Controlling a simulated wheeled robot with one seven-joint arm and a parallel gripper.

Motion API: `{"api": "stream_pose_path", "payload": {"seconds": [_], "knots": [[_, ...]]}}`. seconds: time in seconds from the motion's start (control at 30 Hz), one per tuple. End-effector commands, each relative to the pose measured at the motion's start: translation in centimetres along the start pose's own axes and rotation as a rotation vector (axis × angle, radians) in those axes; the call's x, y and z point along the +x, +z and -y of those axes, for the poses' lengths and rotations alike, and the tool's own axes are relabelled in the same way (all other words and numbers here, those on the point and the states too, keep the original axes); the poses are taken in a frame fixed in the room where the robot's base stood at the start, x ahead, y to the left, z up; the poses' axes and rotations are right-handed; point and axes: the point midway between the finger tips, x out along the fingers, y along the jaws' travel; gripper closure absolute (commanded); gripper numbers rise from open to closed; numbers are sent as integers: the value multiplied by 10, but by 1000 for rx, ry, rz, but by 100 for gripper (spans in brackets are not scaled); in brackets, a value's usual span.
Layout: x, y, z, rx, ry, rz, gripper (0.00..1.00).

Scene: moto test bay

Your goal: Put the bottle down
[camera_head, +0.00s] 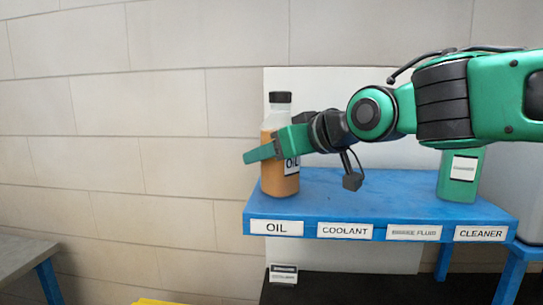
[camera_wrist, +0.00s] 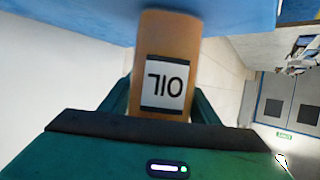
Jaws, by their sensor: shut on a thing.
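The bottle (camera_head: 280,180) is orange with a clear neck, a black cap and a white OIL label. It stands upright at the left end of the blue shelf (camera_head: 350,190), above the OIL tag (camera_head: 276,228). Its base appears at the shelf surface, but I cannot tell whether it touches. My gripper (camera_head: 276,148) comes from the right and is shut around the bottle's middle. In the wrist view the bottle (camera_wrist: 168,60) sits between the fingers, its label upside down.
A green container (camera_head: 461,178) stands at the shelf's right end, above the CLEANER tag (camera_head: 481,233). The shelf above the COOLANT (camera_head: 345,231) and BRAKE FLUID (camera_head: 413,233) tags looks mostly clear, partly under my arm. A grey table (camera_head: 24,255) is at lower left.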

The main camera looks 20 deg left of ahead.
Motion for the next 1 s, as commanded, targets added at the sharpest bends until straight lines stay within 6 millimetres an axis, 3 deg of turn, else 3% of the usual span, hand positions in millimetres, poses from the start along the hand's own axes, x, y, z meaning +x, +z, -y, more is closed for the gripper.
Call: {"api": "stream_pose_path", "payload": {"seconds": [0.03, 0.07, 0.13, 0.57, 1.0], "knots": [[0, 0, 0, 0, 0, -2, 83], [1, 1, 0, 0, 0, 1, 40], [1, 1, 0, 0, -1, 1, 26], [-8, -2, 1, 0, -1, -2, 26], [-86, -1, 1, -1, 0, -2, 26]]}}
